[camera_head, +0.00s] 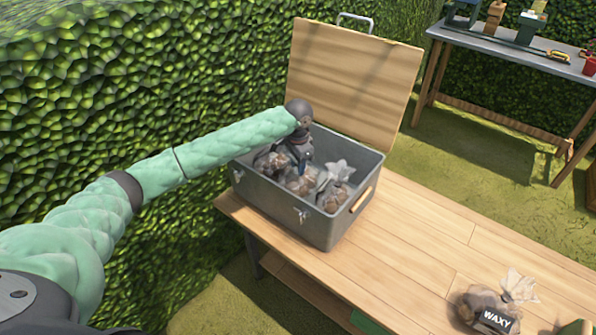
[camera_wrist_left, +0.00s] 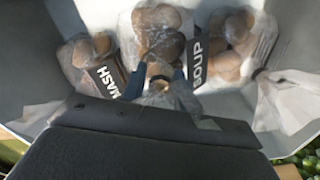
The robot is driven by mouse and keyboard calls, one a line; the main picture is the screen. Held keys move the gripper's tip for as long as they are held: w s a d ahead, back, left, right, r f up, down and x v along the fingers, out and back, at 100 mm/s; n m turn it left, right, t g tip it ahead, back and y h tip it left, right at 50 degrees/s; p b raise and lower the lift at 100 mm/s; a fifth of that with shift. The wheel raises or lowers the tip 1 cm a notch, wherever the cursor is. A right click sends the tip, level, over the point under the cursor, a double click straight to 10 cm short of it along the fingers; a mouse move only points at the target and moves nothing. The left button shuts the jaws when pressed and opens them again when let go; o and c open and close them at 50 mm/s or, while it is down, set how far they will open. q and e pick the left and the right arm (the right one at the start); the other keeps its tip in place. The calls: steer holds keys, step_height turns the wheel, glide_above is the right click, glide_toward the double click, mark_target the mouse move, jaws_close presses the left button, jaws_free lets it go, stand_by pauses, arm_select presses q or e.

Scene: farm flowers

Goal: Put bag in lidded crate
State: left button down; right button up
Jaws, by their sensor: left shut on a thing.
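The grey lidded crate (camera_head: 325,229) stands on the wooden bench with its wooden lid (camera_head: 352,80) tilted open at the back. My left arm reaches over it, and my left gripper (camera_head: 302,152) is down inside the crate opening. In the left wrist view the gripper (camera_wrist_left: 163,82) is shut on a clear bag of potatoes (camera_wrist_left: 156,22). Beside it in the crate are a bag labelled MASH (camera_wrist_left: 82,50) and a bag labelled SOUP (camera_wrist_left: 232,50). I cannot tell whether the held bag touches the crate floor. Another bag, labelled WAXY (camera_head: 487,308), sits on the bench. My right gripper is out of view.
The wooden bench (camera_head: 425,240) is clear between the crate and the WAXY bag. A tall green hedge (camera_head: 110,100) stands close behind and left of the crate. A grey-topped table (camera_head: 500,45) with several items stands at the far right.

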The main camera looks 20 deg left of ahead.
arm_select(q)
steer(key=shift+f, duration=1.5)
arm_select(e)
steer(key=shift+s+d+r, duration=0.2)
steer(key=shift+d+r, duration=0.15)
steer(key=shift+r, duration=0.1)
arm_select(q)
steer(key=c, duration=1.1)
jaws_free()
steer(key=shift+f, duration=0.15)
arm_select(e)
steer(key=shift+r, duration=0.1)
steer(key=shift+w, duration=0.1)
arm_select(q)
steer(key=shift+r, duration=0.3)
step_height(320, 180, up, 12)
steer(key=shift+f+b, duration=0.15)
steer(key=shift+b, duration=0.65)
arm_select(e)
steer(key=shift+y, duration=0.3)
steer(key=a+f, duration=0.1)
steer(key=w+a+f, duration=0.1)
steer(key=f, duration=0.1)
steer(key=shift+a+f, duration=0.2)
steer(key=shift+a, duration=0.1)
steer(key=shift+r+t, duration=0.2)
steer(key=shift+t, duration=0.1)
